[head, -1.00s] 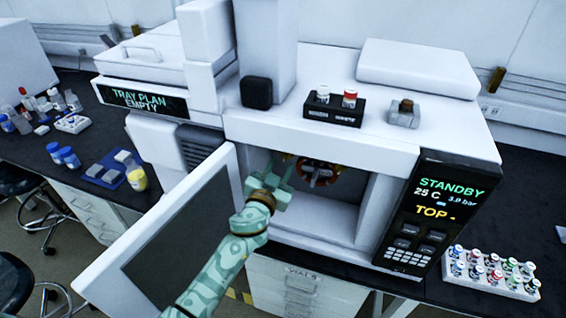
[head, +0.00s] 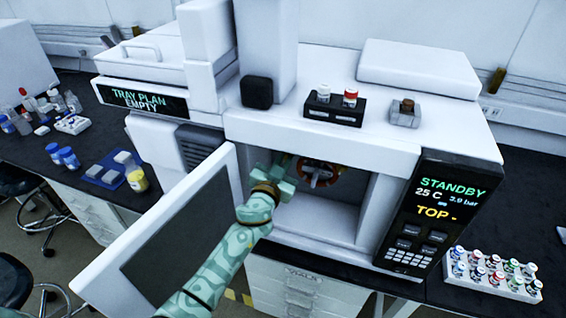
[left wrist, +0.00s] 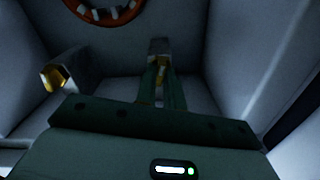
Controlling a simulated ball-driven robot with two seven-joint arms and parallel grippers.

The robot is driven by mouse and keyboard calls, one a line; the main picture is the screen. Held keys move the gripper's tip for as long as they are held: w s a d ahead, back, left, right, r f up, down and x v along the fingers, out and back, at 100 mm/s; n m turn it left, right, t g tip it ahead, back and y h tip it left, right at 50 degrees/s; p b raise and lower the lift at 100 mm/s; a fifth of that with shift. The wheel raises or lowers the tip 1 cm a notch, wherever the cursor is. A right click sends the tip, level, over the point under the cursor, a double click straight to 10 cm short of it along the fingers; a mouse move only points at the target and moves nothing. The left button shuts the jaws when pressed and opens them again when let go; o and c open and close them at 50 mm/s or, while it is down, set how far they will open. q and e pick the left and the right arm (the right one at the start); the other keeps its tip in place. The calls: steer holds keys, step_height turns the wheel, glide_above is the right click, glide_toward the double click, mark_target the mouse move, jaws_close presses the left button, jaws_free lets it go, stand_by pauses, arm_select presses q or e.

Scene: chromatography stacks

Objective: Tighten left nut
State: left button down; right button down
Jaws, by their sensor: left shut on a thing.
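My left gripper (head: 289,168) reaches into the open oven bay (head: 318,212) of the white instrument. In the left wrist view its two green fingers (left wrist: 161,88) are close together, shut on a small brass nut (left wrist: 160,68) in front of a grey metal block. I take this to be the left nut; in the head view the gripper hides it. A second brass nut (left wrist: 53,78) on a grey block shows at the left of the wrist view, apart from the fingers. A red-orange ring (head: 334,175) sits at the back of the bay. My right gripper is out of view.
The open bay door (head: 170,235) stands left of my left arm. The control panel (head: 432,215) reads STANDBY, 25 C, TOP. Capped vials stand in a black holder (head: 335,113) on top. A vial rack (head: 495,275) is at the right. The bay floor looks clear.

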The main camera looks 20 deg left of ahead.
arm_select(q)
steer(key=m, duration=0.3)
steer(key=shift+m, duration=0.4)
steer(key=m, duration=0.3)
steer(key=shift+m+b, duration=0.3)
steer(key=shift+b, duration=0.05)
steer(key=m, duration=0.3)
steer(key=shift+m, duration=0.3)
steer(key=shift+f+m, duration=0.1)
steer(key=shift+m, duration=1.8)
steer(key=c, duration=1.5)
jaws_free()
